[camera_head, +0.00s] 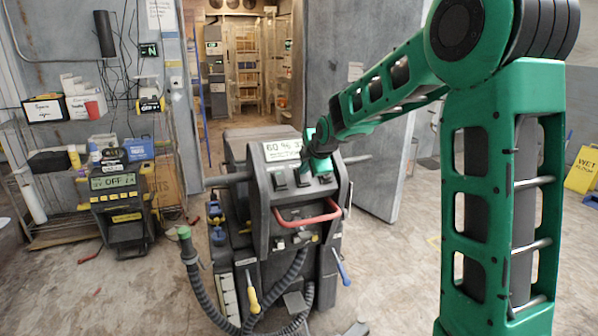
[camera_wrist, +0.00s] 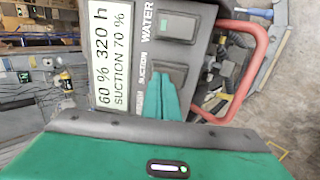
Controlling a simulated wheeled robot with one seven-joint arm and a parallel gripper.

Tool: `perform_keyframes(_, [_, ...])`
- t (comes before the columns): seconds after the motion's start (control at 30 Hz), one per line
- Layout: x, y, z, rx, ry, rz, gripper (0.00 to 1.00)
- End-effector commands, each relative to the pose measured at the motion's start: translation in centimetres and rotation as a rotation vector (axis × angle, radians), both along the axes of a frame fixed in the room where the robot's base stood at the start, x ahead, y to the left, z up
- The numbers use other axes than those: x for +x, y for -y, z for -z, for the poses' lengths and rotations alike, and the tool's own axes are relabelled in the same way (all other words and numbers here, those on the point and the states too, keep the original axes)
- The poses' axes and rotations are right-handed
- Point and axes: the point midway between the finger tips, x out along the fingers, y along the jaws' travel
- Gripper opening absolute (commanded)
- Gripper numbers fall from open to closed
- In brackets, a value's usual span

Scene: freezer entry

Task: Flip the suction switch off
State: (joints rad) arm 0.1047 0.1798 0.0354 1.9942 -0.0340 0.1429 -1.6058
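The grey floor machine's panel (camera_head: 288,183) has a display (camera_wrist: 108,50) reading "60 % 320 h" and "SUCTION 70 %". Below the display is a row of dark rocker switches. In the wrist view the suction switch (camera_wrist: 176,70), beside its "SUCTION" label, lies at my fingertips. The water switch (camera_wrist: 177,26) is above it in that view. My gripper (camera_wrist: 166,80) has its green fingers together, with nothing visible between them. It also shows in the head view (camera_head: 309,168), low over the panel. I cannot tell whether the tips touch the switch.
A red handle (camera_head: 307,217) curves out below the panel. Hoses (camera_head: 205,292) hang at the machine's front. A shelf (camera_head: 67,237) and a device with an "OFF" display (camera_head: 116,183) stand left. A yellow wet-floor sign (camera_head: 583,170) is at right. A doorway opens behind.

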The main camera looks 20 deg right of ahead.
Motion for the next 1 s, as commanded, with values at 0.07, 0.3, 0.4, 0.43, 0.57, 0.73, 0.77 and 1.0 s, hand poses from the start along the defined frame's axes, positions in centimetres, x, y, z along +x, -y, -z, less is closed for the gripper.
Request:
perform_keyframes(0.07, [0.1, 1.0, 0.2, 0.001, -0.018, 0.011, 0.00])
perform_keyframes(0.3, [0.0, 0.9, 0.3, 0.003, -0.019, 0.008, 0.00])
perform_keyframes(0.4, [0.0, 0.9, 0.2, 0.003, -0.020, 0.008, 0.00])
perform_keyframes(0.43, [0.0, 0.9, 0.1, 0.003, -0.019, 0.007, 0.00])
perform_keyframes(0.57, [0.0, 0.9, -0.5, 0.003, -0.018, 0.007, 0.00])
perform_keyframes(0.73, [0.0, 1.0, -1.3, 0.002, -0.017, 0.010, 0.00])
perform_keyframes(0.77, [0.0, 1.1, -1.3, 0.002, -0.017, 0.010, 0.00])
perform_keyframes(1.0, [0.0, 1.1, -1.4, 0.002, -0.016, 0.011, 0.00])
